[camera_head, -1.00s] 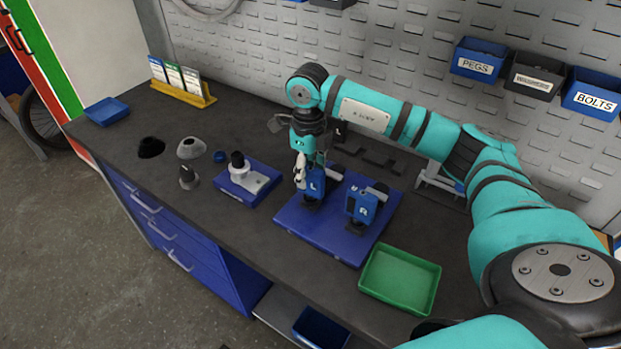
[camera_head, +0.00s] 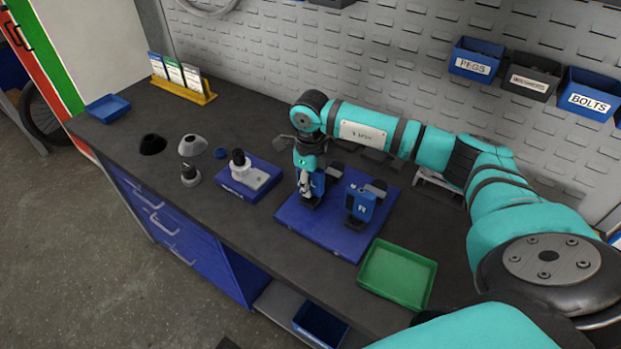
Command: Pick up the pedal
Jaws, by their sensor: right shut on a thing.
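Two blue-and-black pedals stand on a blue square board (camera_head: 325,240) on the dark workbench. The pedal marked R (camera_head: 360,204) stands on the right side of the board, apart from the gripper. The pedal marked L (camera_head: 317,186) is at the left side, partly hidden by my right gripper (camera_head: 306,190). My right gripper points down and is shut on the L pedal. Whether that pedal still touches the board is hard to tell. My left gripper is not in view.
An empty green tray (camera_head: 397,276) is at the bench's front right. A blue block with a grey part (camera_head: 250,180) and several small cones stand left of the board. A small blue tray (camera_head: 108,108) is at the far left. Labelled bins (camera_head: 476,62) hang on the back wall.

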